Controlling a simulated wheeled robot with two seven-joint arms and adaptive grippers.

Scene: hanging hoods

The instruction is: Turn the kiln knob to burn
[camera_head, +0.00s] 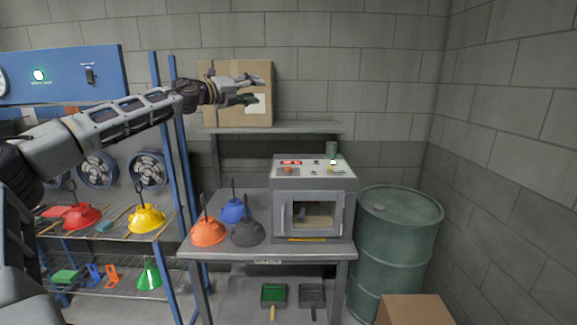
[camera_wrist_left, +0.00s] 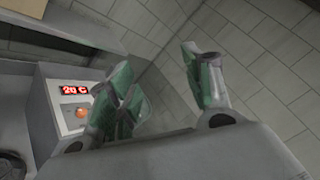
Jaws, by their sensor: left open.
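The kiln (camera_head: 348,212) is a grey box with a windowed door, standing on the right of a grey table. Its sloped top panel has a red display, an orange round control (camera_head: 288,170) and small dark controls (camera_head: 316,162). In the left wrist view the display (camera_wrist_left: 75,89) reads "20 C", and the orange control (camera_wrist_left: 82,113) sits under it, partly hidden by a finger. Which control is the burn knob, and any labels, I cannot make out. My left gripper (camera_head: 257,90) is open and empty, up in the air above and left of the kiln, touching nothing. My right gripper is out of view.
Orange, blue and dark grey hoods (camera_head: 208,232) stand on the table left of the kiln. A green drum (camera_head: 395,250) is at its right. A cardboard box (camera_head: 225,110) sits on the shelf behind my gripper. A blue-framed rack (camera_head: 175,200) with more hoods stands left.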

